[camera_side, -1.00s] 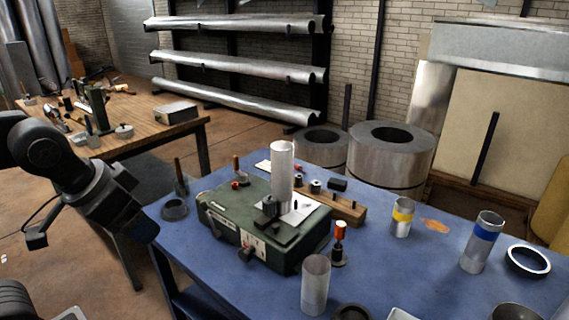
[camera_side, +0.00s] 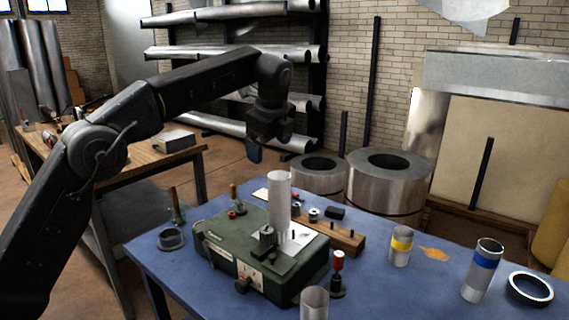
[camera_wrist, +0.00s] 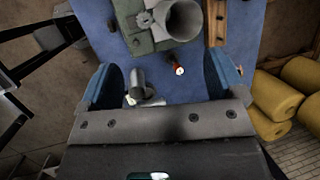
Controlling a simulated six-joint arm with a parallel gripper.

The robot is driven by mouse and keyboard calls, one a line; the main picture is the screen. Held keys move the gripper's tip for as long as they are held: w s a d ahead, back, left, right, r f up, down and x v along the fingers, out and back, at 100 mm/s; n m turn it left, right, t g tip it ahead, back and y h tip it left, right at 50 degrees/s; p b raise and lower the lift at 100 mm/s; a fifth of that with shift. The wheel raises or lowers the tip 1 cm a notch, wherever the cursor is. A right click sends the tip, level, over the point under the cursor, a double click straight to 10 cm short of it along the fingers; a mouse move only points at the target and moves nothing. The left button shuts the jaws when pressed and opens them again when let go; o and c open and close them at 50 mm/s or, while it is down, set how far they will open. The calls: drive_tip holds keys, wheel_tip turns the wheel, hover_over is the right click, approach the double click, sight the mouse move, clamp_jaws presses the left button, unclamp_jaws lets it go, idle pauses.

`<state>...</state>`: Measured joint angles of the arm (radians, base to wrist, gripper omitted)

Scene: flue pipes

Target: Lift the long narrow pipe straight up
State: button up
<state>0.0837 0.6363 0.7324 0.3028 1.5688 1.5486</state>
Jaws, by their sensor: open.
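A tall plain grey pipe (camera_side: 279,198), the narrowest-looking one, stands upright on the green case (camera_side: 222,252) on the blue table. Its open top (camera_wrist: 185,18) shows large at the upper edge of the wrist view. My gripper (camera_side: 256,152) hangs above and left of this pipe in the side view, apart from it. In the wrist view its blue jaws (camera_wrist: 162,80) are spread wide with nothing held. Another plain grey pipe (camera_side: 314,303) stands at the table front, partly cut off; a grey pipe (camera_wrist: 138,86) appears between the jaws, farther below.
A red-topped tool (camera_side: 337,272) stands beside the case. A wooden block (camera_side: 345,237) lies behind the pipe.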

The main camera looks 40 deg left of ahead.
sight(279, 183)
drive_tip(key=shift+w+a+f+m+g+y, duration=0.25)
drive_tip(key=shift+w+f+m, duration=0.6)
drive_tip(key=shift+f, duration=1.35)
drive_tip(key=shift+w+a+f+m, duration=0.55)
drive_tip(key=shift+w+f, duration=0.6)
drive_tip(key=shift+f, duration=1)
drive_tip(key=shift+w+a+f+m+g+y, duration=0.25)
drive_tip(key=shift+w+f+m, duration=0.6)
drive_tip(key=shift+f, duration=1.35)
drive_tip(key=shift+w, duration=0.15)
drive_tip(key=c, duration=1.1)
